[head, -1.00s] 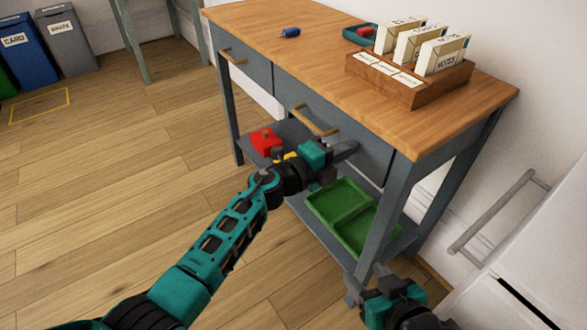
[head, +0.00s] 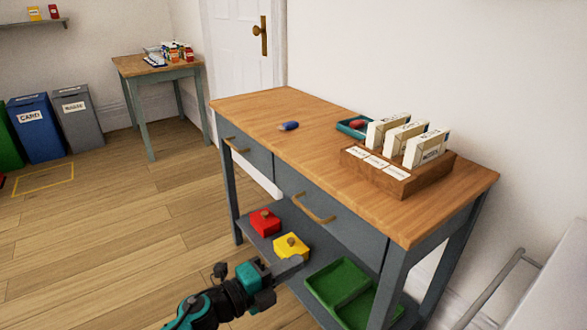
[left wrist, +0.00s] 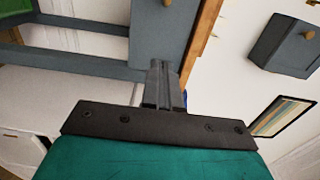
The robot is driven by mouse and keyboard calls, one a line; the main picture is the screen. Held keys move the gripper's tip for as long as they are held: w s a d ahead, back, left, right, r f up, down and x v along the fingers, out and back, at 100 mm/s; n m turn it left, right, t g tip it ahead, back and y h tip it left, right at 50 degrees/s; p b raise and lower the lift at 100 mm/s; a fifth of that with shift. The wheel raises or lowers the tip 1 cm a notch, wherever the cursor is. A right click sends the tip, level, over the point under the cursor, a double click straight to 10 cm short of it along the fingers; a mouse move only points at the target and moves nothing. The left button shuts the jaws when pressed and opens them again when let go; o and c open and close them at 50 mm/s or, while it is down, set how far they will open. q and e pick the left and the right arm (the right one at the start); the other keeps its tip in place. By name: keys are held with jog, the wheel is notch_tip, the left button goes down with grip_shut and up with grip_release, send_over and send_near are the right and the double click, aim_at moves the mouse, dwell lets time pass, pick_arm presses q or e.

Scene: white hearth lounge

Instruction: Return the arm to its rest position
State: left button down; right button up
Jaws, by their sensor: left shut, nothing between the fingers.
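My left gripper (head: 290,266) shows in the lower middle of the head view, in front of the table's lower shelf, just beside the yellow block. In the left wrist view its fingers (left wrist: 162,72) are together with nothing between them. The arm behind it runs down to the bottom edge. My right gripper is outside both current views.
The wooden-topped table (head: 255,105) has drawers with brass handles. Its lower shelf holds a red block (head: 263,222), a yellow block (head: 291,247) and a green tray (head: 338,283). A wooden card holder (head: 398,178) stands on top. Floor (head: 110,240) at left is clear.

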pick_arm(q)
jog(key=s+a+f+n+t+y, duration=0.25)
jog(key=a+n+y, duration=0.25)
jog(key=n, duration=0.4)
jog(key=s+a+f+n+t+y, duration=0.1)
jog(key=s+a+n+t+y, duration=0.25)
jog(key=a+n, duration=0.4)
jog(key=s+a+f+n+g+y, duration=0.3)
jog(key=s+f+n+g+y, duration=0.15)
jog(key=s+n, duration=0.6)
jog(key=s+a+r+p, duration=0.2)
jog(key=r+p, duration=0.8)
jog(key=p, duration=0.5)
jog(key=shift+s+a+r+m+g+p, duration=0.15)
jog(key=shift+s+a+m+g+p, duration=0.2)
jog(key=shift+s, duration=0.25)
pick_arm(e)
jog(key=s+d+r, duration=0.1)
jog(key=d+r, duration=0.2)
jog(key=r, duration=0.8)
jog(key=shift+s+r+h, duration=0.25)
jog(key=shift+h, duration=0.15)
